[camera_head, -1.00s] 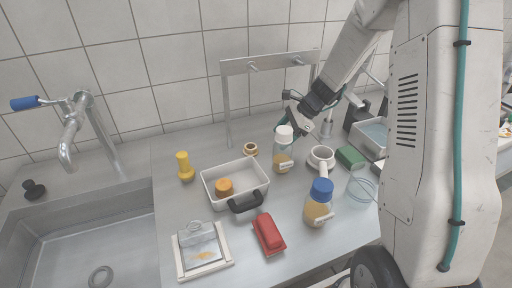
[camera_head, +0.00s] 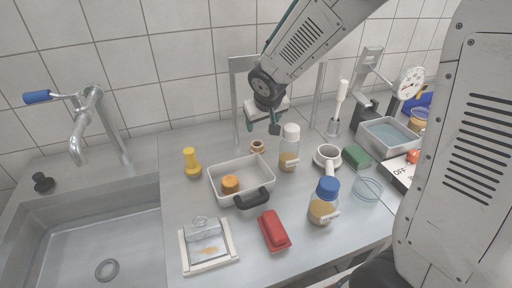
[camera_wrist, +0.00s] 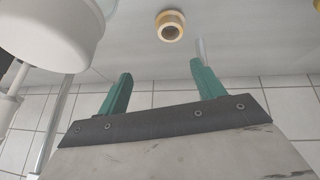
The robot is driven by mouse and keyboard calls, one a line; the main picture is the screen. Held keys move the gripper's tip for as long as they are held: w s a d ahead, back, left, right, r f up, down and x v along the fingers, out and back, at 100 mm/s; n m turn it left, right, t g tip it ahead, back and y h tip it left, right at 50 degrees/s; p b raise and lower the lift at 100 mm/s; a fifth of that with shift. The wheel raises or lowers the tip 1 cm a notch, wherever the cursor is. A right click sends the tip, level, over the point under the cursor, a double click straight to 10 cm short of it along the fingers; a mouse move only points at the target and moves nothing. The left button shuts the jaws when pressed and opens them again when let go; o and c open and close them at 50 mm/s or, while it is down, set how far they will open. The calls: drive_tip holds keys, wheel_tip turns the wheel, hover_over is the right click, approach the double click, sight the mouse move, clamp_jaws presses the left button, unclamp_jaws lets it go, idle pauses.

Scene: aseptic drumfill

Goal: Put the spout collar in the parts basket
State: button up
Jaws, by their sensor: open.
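The spout collar, a small tan and brown ring (camera_head: 257,146), lies on the steel counter behind the parts basket. It also shows in the wrist view as a ring with a dark hole (camera_wrist: 170,26), beyond the fingertips. The parts basket (camera_head: 258,169) is a pale rectangular tray with a black front handle, and an orange cylinder (camera_head: 230,184) stands in it. My gripper (camera_head: 275,129) is above the counter, slightly right of the collar and apart from it. In the wrist view its green fingers (camera_wrist: 160,72) are spread with nothing between them.
A white-capped bottle (camera_head: 290,150) stands just right of the collar; a large white cap (camera_wrist: 50,30) fills the wrist view's upper left. A steel rack (camera_head: 237,105) stands behind. A yellow bottle (camera_head: 192,163), blue-capped bottle (camera_head: 323,205) and red block (camera_head: 273,230) surround the basket.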

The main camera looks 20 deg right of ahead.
sight(258, 143)
drive_tip(key=a+f+m, duration=0.1)
drive_tip(key=m, duration=0.1)
drive_tip(key=s+a+f+m+g, duration=0.1)
drive_tip(key=f, duration=0.1)
drive_tip(key=shift+m+g, duration=0.3)
drive_tip(key=shift+m, duration=0.1)
drive_tip(key=x, duration=0.7)
drive_tip(key=shift+w+d, duration=0.15)
drive_tip(key=shift+w, duration=0.2)
drive_tip(key=c, duration=1.1)
